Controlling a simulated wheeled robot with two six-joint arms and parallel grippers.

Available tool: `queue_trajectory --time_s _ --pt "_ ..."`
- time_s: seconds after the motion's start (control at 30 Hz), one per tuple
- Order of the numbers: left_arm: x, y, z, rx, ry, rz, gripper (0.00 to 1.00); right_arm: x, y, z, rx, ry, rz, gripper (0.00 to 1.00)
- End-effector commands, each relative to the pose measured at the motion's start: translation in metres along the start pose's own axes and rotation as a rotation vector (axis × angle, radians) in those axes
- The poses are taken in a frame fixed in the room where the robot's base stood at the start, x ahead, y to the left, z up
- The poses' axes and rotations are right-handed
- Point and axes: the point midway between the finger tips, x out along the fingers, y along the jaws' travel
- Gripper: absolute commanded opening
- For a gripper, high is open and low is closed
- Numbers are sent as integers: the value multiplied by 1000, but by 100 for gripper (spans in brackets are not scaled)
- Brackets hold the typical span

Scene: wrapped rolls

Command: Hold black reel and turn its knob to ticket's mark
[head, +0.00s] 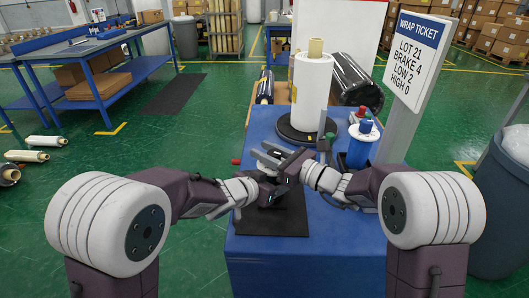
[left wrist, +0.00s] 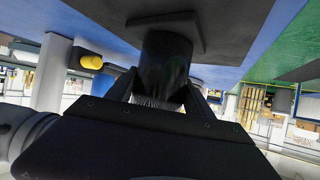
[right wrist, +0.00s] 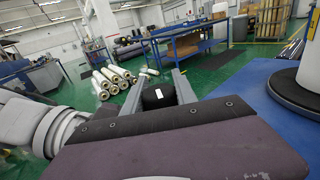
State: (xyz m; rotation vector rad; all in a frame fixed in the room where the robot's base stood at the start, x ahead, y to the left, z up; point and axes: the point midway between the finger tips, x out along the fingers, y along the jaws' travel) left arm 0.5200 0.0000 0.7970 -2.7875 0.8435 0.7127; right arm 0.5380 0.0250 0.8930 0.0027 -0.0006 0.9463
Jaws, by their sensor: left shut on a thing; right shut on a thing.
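The black reel (left wrist: 165,65) stands on a black square base in the left wrist view, between the fingers of my left gripper (left wrist: 163,95). In the head view my left gripper (head: 266,190) is low at the reel, which is mostly hidden by both grippers. My right gripper (head: 272,162) is above it, shut on the black knob (right wrist: 158,98), which bears a white mark in the right wrist view. Any scale around the knob is hidden. The wrap ticket (head: 414,58) reads LOT 21, BRAKE 4, LOW 2, HIGH 0.
The blue table (head: 310,250) carries a black mat (head: 285,222). Behind the grippers stand a white wrapped roll (head: 311,95) on a dark turntable and a blue-and-white canister (head: 360,150). Dark film rolls lie farther back. A grey bin (head: 500,210) is at the right.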

Motion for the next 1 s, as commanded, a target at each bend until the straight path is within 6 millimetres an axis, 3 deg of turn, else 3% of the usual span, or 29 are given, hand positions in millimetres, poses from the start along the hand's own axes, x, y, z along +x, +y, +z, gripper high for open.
queue_trajectory --time_s 0.3,0.67,0.7,0.73,0.77,1.0 --pt "0 1 -1 2 2 3 0 -1 -6 1 -2 0 -248 0" --pt "0 1 0 3 1 2 0 -2 -8 0 -1 2 -272 0" --pt "0 1 0 3 1 2 0 -2 -8 0 -1 2 -272 42" --pt "0 1 0 3 1 2 0 -2 -8 0 -1 2 -272 50" --pt "0 1 0 3 1 2 0 -2 -8 0 -1 2 -272 56" --pt "0 1 0 2 1 2 0 -2 -8 0 0 2 -272 56"
